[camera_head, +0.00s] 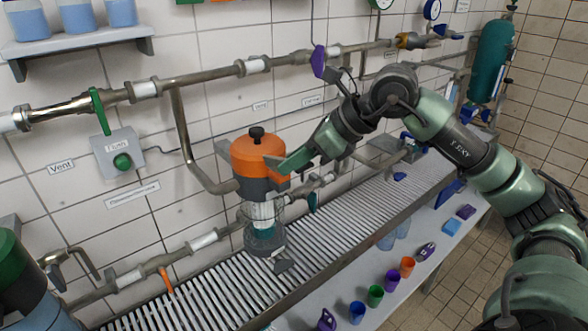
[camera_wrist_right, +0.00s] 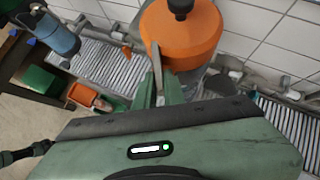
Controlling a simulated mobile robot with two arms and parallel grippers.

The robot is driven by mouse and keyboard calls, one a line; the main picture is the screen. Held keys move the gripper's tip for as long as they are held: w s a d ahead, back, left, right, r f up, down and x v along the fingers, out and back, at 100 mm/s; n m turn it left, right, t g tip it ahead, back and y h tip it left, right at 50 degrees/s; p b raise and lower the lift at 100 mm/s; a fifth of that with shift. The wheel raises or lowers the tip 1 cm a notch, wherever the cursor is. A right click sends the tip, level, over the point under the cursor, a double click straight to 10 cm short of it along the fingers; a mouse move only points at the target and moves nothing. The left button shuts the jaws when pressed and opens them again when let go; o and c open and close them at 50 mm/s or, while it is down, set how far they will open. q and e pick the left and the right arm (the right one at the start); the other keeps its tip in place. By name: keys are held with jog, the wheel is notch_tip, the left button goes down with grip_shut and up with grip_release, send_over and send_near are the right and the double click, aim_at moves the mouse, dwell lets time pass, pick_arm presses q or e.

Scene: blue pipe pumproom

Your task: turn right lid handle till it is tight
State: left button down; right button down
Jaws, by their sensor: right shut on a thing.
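The right lid (camera_head: 258,155) is an orange dome with a black knob on top, fitted on a grey collar above a clear filter body (camera_head: 264,212). It also fills the upper middle of the right wrist view (camera_wrist_right: 180,35). My right gripper (camera_head: 280,163) reaches in from the right, its green fingers at the lid's right side. In the wrist view, the fingers are shut on a thin upright bar (camera_wrist_right: 156,64) at the lid's edge, which looks like the lid handle. The fingers hide its lower part. My left gripper is not in view.
Steel pipes (camera_head: 215,75) run along the tiled wall behind the lid. A grated trough (camera_head: 190,292) lies beneath. Coloured cups, such as a green one (camera_head: 375,295), stand along the front ledge. A grey box with a green button (camera_head: 120,155) is on the wall at left.

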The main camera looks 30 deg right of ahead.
aim_at(276, 166)
jog(key=a+m+h+p, duration=0.1)
jog(key=m+h+p, duration=0.3)
jog(key=m+p, duration=0.1)
jog(key=a+r+m+g+h+p, duration=0.1)
jog(key=m+h+p, duration=0.3)
jog(key=m+p, duration=0.2)
jog(key=a+m+h+p, duration=0.1)
jog(key=m+h+p, duration=0.3)
jog(key=m+p, duration=0.1)
jog(key=shift+w+a+r+m+g+p, duration=0.15)
jog(key=shift+w+a+m+g+p, duration=0.2)
jog(key=shift+m, duration=0.35)
jog(key=shift+w+a+m+g+h+p, duration=0.15)
jog(key=shift+m+g+h+p, duration=0.15)
jog(key=shift+m+g+p, duration=0.15)
jog(key=shift+w+a+f+m+g+h, duration=0.1)
jog(key=shift+f+m+g+h, duration=0.15)
jog(key=shift+m, duration=0.25)
jog(key=shift+w+f+m+g+h, duration=0.15)
jog(key=shift+m+g, duration=0.1)
jog(key=shift+m, duration=0.2)
jog(key=shift+w+a+f+m+g+h, duration=0.1)
jog(key=shift+w+m+g+h, duration=0.1)
jog(key=shift+m+g, duration=0.65)
jog(key=shift+w+f+m+g+h, duration=0.15)
jog(key=shift+m+g, duration=0.4)
jog(key=shift+m, duration=0.6)
jog(key=c, duration=1.8)
grip_release()
jog(key=shift+g, duration=0.3)
